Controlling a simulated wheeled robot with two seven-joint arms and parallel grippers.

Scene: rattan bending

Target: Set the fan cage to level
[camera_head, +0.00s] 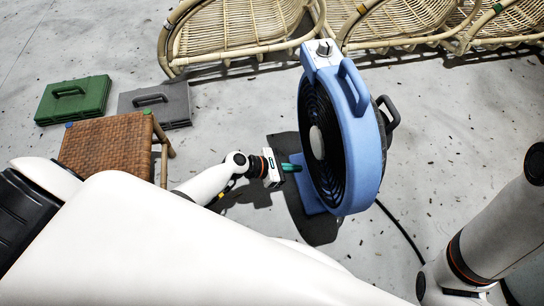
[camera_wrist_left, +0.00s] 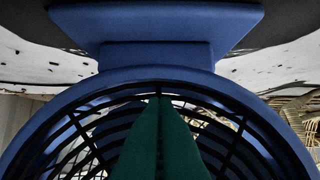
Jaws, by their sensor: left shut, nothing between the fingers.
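A blue floor fan (camera_head: 362,135) stands on the floor right of centre in the head view, its round black cage (camera_head: 320,130) facing left. A knob (camera_head: 324,48) and a handle sit on top. My left gripper (camera_head: 291,167) is shut and empty at the lower front of the cage; its green fingers reach close to the grille. In the left wrist view the shut green fingers (camera_wrist_left: 160,140) are in front of the black grille (camera_wrist_left: 75,140), with the blue base (camera_wrist_left: 155,25) at the top. I cannot tell whether they touch. The right gripper is not in view.
Rattan chairs (camera_head: 235,28) line the back. A woven stool (camera_head: 108,148), a green case (camera_head: 74,100) and a grey case (camera_head: 157,103) are at the left. A black cable (camera_head: 402,232) runs from the fan. My right arm shows at the lower right.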

